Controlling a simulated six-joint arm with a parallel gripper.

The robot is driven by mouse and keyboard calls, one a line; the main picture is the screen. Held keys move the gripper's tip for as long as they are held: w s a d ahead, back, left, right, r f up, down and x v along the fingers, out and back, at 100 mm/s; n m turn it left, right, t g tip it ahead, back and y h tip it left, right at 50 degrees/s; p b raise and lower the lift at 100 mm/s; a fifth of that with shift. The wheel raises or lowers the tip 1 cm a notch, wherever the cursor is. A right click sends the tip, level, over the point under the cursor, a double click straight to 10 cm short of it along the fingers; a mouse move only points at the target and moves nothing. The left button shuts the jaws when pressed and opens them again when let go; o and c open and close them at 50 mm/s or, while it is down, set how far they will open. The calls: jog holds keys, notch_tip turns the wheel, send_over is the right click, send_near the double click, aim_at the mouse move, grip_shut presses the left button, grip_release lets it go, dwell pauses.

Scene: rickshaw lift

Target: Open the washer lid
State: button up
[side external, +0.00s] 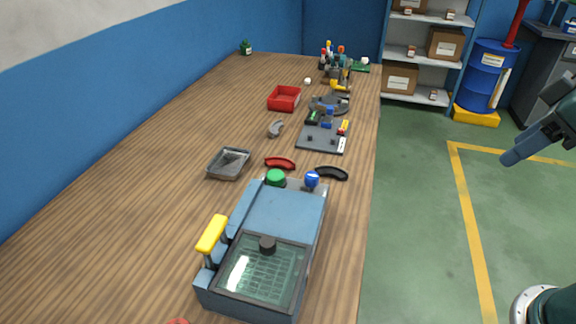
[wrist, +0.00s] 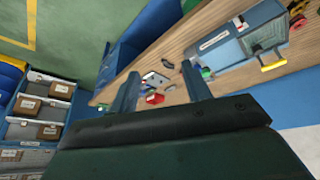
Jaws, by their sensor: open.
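The washer (side external: 285,212) is a blue-grey box near the front of the wooden bench. Its lid (side external: 262,272) is a dark glass panel with a black knob (side external: 267,244) on top, and it looks shut. A yellow handle (side external: 211,234) stands at the washer's left side. In the wrist view the washer (wrist: 232,45) is at the upper right, beyond my fingers, with its yellow handle (wrist: 273,65) showing. My gripper (wrist: 161,70) is open, with nothing between its fingers. In the side view, part of it shows at the right edge, over the floor and well apart from the washer.
A green button (side external: 276,178) and a blue knob (side external: 312,179) are at the washer's far end. A grey tray (side external: 230,163), red and black curved parts, and a red bin (side external: 284,98) lie farther back. Shelves (side external: 412,52) and a blue drum (side external: 487,75) stand behind.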

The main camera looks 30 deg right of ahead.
jog(key=w+a+r+n+g, duration=0.2)
jog(key=w+a+r+n, duration=0.1)
jog(key=w+a+n, duration=0.4)
jog(key=n+g, duration=0.3)
jog(key=n, duration=1.2)
send_over(268, 240)
notch_tip(268, 240, down, 8)
jog(key=shift+r, duration=0.2)
jog(key=shift+a, duration=0.1)
notch_tip(268, 240, down, 14)
jog(key=shift+r, duration=0.1)
jog(key=shift+c, duration=0.5)
grip_shut()
